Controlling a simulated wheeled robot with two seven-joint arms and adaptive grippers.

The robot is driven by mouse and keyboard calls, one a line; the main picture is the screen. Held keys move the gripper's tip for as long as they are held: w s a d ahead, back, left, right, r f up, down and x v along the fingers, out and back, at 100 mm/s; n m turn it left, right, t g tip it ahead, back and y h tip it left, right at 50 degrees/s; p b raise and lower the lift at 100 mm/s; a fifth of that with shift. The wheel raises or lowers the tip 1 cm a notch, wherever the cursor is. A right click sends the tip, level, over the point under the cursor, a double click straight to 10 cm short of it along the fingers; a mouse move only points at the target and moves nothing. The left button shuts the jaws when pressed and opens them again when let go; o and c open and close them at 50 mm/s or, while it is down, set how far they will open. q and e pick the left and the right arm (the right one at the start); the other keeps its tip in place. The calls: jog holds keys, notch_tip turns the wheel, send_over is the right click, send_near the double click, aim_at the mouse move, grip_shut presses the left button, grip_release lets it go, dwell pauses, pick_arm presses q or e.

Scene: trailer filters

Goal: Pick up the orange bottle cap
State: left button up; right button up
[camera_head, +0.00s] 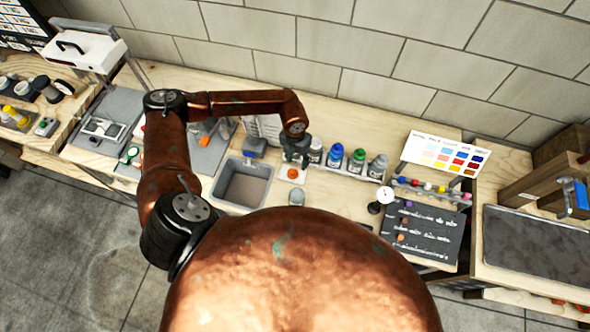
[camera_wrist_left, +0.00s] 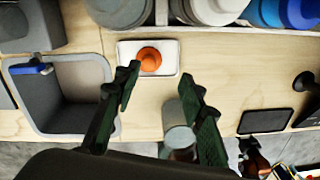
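The orange bottle cap (camera_head: 293,173) sits on a small white plate (camera_head: 283,178) on the wooden counter, just right of the sink. In the left wrist view the cap (camera_wrist_left: 150,58) lies on the plate (camera_wrist_left: 126,48), ahead of my fingertips. My left gripper (camera_head: 297,160) hangs over the counter close to the cap; its fingers (camera_wrist_left: 159,78) are apart with nothing held between them. The cap is beyond the tips, not between the pads. My right gripper is not in view.
A grey sink (camera_head: 242,185) is left of the plate. Several paint bottles (camera_head: 335,155) stand in a rack behind and right. A clear jar (camera_wrist_left: 178,137) with a grey lid stands near the right finger. A black board (camera_head: 425,232) lies farther right.

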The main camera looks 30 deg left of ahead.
aim_at(293, 171)
pick_arm(q)
jog(key=shift+a+f, duration=0.85)
jog(key=shift+f, duration=0.25)
jog(key=f, duration=0.1)
jog(key=f+p, duration=0.1)
jog(key=f, duration=0.1)
jog(key=s+f, duration=0.1)
jog(key=f, duration=0.1)
jog(key=shift+d+p, duration=0.15)
jog(key=shift+p, duration=0.2)
jog(key=shift+f, duration=0.3)
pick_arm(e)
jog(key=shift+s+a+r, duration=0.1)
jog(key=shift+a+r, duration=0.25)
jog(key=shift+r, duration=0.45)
pick_arm(q)
jog(key=shift+c, duration=0.2)
jog(key=c, duration=0.9)
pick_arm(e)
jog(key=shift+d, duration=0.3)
pick_arm(q)
jog(key=shift+o, duration=0.2)
